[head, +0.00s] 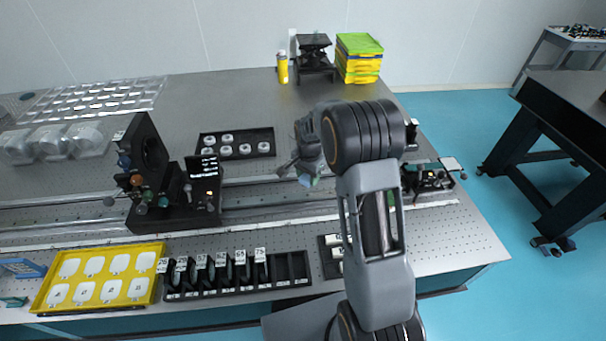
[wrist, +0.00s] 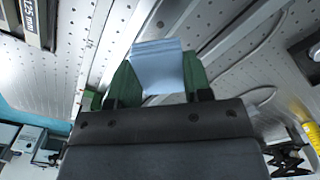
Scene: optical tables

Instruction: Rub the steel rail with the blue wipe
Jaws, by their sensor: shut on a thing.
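The blue wipe (wrist: 158,66) is a light blue folded piece held between the green fingers of my gripper (wrist: 156,84) in the wrist view. In the head view my gripper (head: 306,178) hangs over the middle of the table, with a small bit of the blue wipe (head: 305,181) at its tip. The steel rail (head: 258,196) runs left to right across the table, just below the gripper in the picture. I cannot tell whether the wipe touches the rail. Part of the rail is hidden behind my arm.
A black optical mount (head: 150,175) stands on the rail at left, and a green circuit board assembly (head: 428,179) at its right end. A black tray with white round pieces (head: 236,143) lies behind. A black slotted rack (head: 235,275) and yellow tray (head: 100,278) lie in front.

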